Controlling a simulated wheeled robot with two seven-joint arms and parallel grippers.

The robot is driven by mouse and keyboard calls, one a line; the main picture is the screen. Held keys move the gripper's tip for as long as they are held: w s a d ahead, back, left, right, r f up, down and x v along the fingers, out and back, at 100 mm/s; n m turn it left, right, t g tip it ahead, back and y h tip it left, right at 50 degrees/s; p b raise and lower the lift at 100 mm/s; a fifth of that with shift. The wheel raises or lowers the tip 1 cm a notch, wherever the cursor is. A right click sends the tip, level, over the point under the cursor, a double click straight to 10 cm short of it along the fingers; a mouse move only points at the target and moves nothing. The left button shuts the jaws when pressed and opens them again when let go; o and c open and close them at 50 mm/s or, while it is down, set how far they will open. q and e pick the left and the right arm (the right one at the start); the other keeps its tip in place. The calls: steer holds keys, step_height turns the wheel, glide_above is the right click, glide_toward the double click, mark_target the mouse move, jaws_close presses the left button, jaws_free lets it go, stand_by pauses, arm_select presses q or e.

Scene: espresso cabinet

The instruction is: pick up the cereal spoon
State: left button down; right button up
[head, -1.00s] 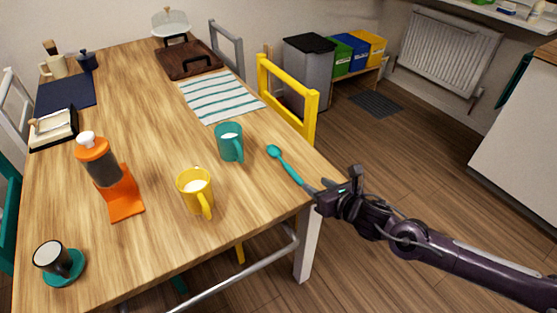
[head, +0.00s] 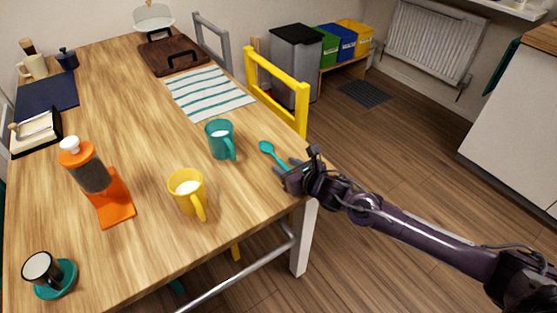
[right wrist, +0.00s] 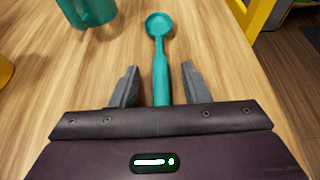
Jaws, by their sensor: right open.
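The cereal spoon is teal and lies on the wooden table (head: 130,130) near its right edge. Its bowl end shows in the head view (head: 267,148), and its handle runs toward my right gripper (head: 284,170). In the right wrist view, the spoon (right wrist: 160,60) points away from me, with its handle between the two open fingers (right wrist: 160,88). A gap shows on each side of the handle. The handle's near end is hidden by the gripper body. My left gripper is not in view.
A teal mug (head: 220,140) stands left of the spoon, and a yellow mug (head: 187,190) stands nearer. A striped placemat (head: 208,93) lies farther back. A yellow chair (head: 280,85) stands at the table's right edge. An orange-based dispenser (head: 115,205) stands farther left.

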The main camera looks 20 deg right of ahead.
jaws_close()
steer(key=shift+r, duration=0.15)
